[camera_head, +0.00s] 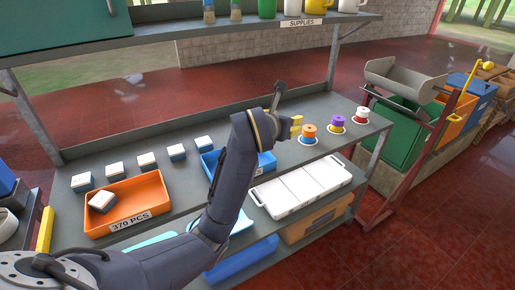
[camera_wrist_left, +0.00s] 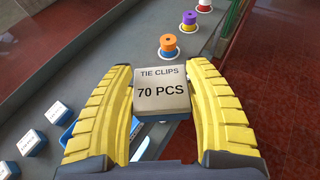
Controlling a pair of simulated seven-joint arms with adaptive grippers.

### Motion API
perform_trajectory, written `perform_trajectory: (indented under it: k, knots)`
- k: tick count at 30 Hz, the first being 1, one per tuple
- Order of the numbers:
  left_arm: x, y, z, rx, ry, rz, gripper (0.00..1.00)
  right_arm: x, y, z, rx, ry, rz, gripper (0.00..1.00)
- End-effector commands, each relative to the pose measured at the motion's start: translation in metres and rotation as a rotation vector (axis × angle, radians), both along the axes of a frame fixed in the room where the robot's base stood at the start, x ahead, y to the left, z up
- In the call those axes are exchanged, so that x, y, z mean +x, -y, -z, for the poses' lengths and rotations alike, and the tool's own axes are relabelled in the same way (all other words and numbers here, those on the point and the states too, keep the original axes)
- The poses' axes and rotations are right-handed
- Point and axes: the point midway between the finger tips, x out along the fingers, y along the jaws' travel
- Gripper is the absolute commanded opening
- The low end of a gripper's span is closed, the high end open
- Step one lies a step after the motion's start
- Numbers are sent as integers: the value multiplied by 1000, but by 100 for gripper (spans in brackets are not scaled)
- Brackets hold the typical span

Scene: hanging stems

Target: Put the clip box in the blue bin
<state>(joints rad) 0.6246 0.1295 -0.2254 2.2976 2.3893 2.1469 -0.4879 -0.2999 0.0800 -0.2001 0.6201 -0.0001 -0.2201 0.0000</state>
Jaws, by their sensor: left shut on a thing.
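My left gripper (camera_head: 297,124) is above the back part of the grey bench, to the right of and above the blue bin (camera_head: 267,163). In the left wrist view its yellow fingers (camera_wrist_left: 160,100) are shut on the clip box (camera_wrist_left: 161,84), a pale-topped box with a blue base marked "TIE CLIPS 70 PCS". The held box cannot be made out in the head view. The blue bin stands on the bench, partly hidden behind my left arm; a bit of its rim shows in the left wrist view (camera_wrist_left: 66,138). My right gripper is not in view.
An orange bin (camera_head: 152,192) marked "370 PCS" holds one white-topped box (camera_head: 102,201). Several similar boxes (camera_head: 146,160) line the bench. A white case (camera_head: 302,186) lies in front.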

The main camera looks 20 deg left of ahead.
Motion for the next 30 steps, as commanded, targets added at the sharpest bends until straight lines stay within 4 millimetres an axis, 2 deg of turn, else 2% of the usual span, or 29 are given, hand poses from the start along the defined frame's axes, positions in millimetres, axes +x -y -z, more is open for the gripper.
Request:
perform_trajectory:
  k: [4,8,12,17,21,24,30]
  knots:
    - [12,-3,-21,-1,3,-23,24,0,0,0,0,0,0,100]
    - [32,-29,-31,-2,-2,-135,24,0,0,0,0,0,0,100]
    - [51,-68,-34,-3,-5,-306,24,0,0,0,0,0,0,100]
    - [65,-123,-25,1,-8,-575,24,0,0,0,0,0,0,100]
    - [65,-165,-11,4,-7,-814,24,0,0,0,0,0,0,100]
    - [59,-188,-1,4,-7,-971,24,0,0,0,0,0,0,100]
    - [39,-220,17,2,-6,-1259,24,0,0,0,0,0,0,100]
